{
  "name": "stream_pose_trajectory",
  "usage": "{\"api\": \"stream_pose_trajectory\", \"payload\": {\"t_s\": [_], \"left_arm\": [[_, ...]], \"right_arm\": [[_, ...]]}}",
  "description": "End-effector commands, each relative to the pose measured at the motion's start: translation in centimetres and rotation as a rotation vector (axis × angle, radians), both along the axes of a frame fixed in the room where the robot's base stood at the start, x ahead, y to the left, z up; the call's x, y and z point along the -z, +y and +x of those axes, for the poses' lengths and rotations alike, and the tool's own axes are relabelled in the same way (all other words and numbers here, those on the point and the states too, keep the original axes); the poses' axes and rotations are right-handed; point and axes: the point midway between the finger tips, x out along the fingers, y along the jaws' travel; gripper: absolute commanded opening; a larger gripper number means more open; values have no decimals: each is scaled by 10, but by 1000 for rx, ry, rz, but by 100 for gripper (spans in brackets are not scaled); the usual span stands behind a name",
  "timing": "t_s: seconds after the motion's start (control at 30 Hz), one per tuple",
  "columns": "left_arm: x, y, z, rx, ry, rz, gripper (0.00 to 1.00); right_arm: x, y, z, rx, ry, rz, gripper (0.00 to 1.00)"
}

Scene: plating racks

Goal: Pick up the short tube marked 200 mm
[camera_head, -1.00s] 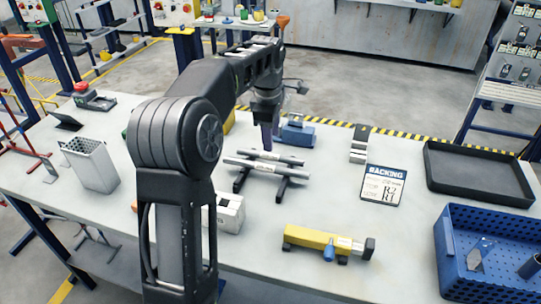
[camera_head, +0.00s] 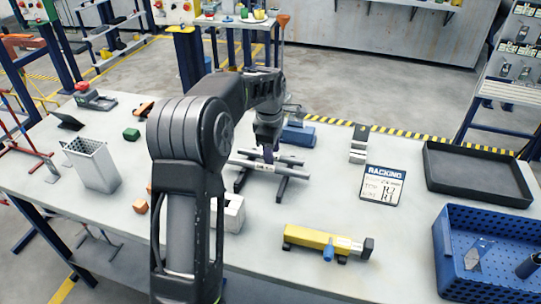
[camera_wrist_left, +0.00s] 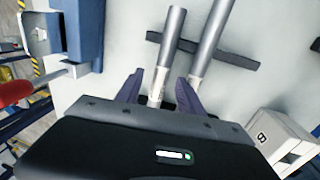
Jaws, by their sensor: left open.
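Two grey tubes with pale labels lie side by side across a dark rack (camera_head: 282,188) on the table. The rear tube (camera_head: 292,162) looks the shorter; in the left wrist view it is the left tube (camera_wrist_left: 174,25). The front tube (camera_head: 296,173) is the right one (camera_wrist_left: 212,35) there and runs out of the frame. The label markings are too small to read. My left gripper (camera_head: 268,153) is low over the rear tube. Its open fingers (camera_wrist_left: 158,92) stand either side of that tube, the right finger between the two tubes. My right gripper is not in view.
A blue block (camera_head: 298,135) stands behind the tubes, a white box (camera_head: 234,215) in front. A yellow tool (camera_head: 318,240), a racking card (camera_head: 382,185), a black tray (camera_head: 475,185) and a blue perforated bin (camera_head: 490,225) lie to the right. A grey holder (camera_head: 93,165) stands left.

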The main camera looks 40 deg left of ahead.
Motion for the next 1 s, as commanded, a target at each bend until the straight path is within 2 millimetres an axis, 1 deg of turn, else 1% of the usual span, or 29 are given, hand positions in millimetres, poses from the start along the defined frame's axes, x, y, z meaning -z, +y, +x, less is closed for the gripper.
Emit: {"api": "stream_pose_trajectory", "payload": {"t_s": [0.57,1.0], "left_arm": [[0,0,0,0,0,0,45],[0,0,0,0,0,0,9]], "right_arm": [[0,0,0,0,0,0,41],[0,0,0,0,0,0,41]]}}
